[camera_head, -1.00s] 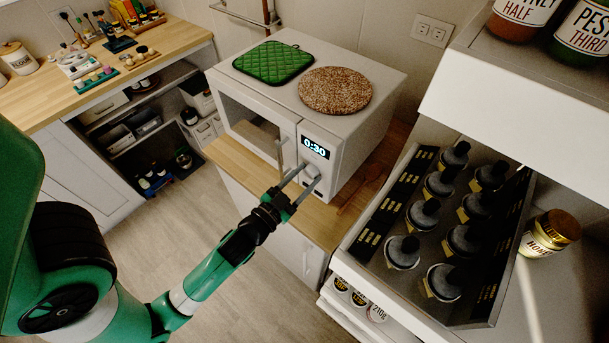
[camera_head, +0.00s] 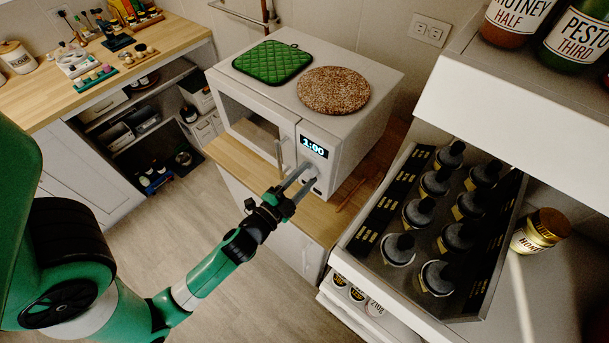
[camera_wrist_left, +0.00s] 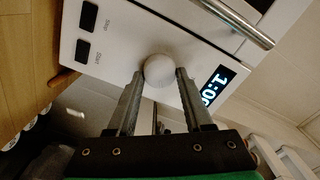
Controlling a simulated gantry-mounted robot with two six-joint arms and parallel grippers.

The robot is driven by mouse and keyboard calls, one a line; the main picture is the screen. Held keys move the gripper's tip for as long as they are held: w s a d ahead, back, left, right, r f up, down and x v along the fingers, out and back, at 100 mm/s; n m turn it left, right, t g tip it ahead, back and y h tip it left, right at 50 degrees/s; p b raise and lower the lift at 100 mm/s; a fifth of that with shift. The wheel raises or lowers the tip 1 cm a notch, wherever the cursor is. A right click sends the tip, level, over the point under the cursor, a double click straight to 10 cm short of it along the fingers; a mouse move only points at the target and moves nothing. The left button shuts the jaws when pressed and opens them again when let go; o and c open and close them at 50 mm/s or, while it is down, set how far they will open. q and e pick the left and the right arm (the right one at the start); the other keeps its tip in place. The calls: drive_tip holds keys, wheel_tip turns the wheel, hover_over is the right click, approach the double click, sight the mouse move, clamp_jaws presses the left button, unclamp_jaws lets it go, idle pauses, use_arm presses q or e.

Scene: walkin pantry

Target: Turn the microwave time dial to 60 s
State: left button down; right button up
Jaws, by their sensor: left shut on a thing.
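The white microwave (camera_head: 262,102) stands on a wooden counter. The round white time dial (camera_wrist_left: 158,70) is on the front panel, between the display and the two dark Stop and Start buttons (camera_wrist_left: 85,32). My left gripper (camera_head: 301,182) reaches the panel from the front, its two fingers closed on either side of the dial. In the head view the fingers mostly hide the dial. My right gripper is not in view.
A green quilted pot holder (camera_head: 272,62) and a round cork mat (camera_head: 334,90) lie on the microwave. The door handle (camera_wrist_left: 236,22) runs close to the panel. A tray of dark-topped jars (camera_head: 405,250) stands at the right. Floor is clear at the lower left.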

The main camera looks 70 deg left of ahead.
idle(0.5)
use_arm(q)
drive_tip(key=shift+c, duration=1.6)
unclamp_jaws()
drive_tip(key=shift+s+d+f+b, duration=0.2)
drive_tip(key=shift+s+d+b, duration=0.05)
drive_tip(key=shift+s+b, duration=0.15)
drive_tip(key=b+v, duration=0.6)
drive_tip(key=v, duration=0.4)
drive_tip(key=shift+s+d+r, duration=0.15)
drive_tip(key=shift+s+d, duration=0.05)
drive_tip(key=shift+s, duration=0.05)
